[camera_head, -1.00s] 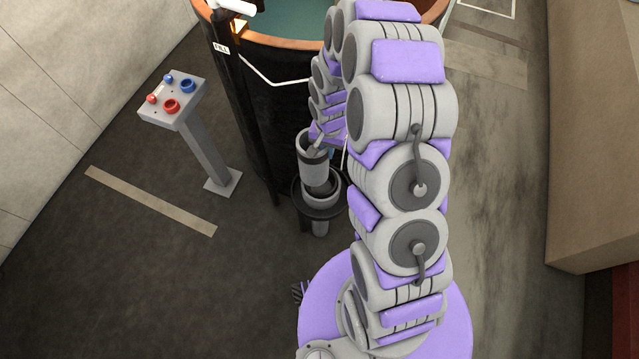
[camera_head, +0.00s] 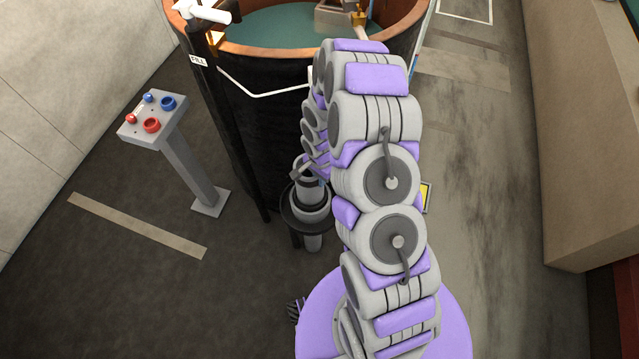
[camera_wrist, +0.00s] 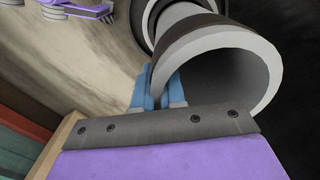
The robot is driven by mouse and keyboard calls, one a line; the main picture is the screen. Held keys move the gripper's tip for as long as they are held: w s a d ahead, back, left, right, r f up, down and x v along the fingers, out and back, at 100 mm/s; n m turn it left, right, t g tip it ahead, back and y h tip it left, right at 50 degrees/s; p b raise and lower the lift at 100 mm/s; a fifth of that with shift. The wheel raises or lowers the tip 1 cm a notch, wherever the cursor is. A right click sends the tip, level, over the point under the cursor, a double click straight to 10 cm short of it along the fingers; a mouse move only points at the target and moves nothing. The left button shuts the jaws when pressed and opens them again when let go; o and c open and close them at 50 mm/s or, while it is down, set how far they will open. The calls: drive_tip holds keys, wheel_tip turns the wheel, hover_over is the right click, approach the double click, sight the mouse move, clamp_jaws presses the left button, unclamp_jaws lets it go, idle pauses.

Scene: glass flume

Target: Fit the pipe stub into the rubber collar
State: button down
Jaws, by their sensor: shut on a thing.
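The grey pipe stub (camera_head: 309,191) stands upright at the rubber collar (camera_head: 309,211) in the head view. Its lower end appears to be inside the collar's opening; how deep I cannot tell. In the wrist view the stub's open end (camera_wrist: 262,58) is close, with a dark outer band and a pale rim. Part of the collar (camera_wrist: 143,14) shows behind it. My gripper's blue fingers (camera_wrist: 157,92) are shut on the stub's near wall. In the head view my arm mostly hides the gripper.
A black tank with a copper rim (camera_head: 290,50) stands right behind the collar. A control post with red and blue buttons (camera_head: 153,117) stands at the left. Floor at the front left is clear.

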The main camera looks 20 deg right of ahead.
wheel_tip(320, 180, down, 3)
drive_tip(key=shift+r, duration=0.2)
drive_tip(key=shift+f+b, duration=0.1)
drive_tip(key=shift+b, duration=0.2)
drive_tip(key=c, duration=1.2)
unclamp_jaws()
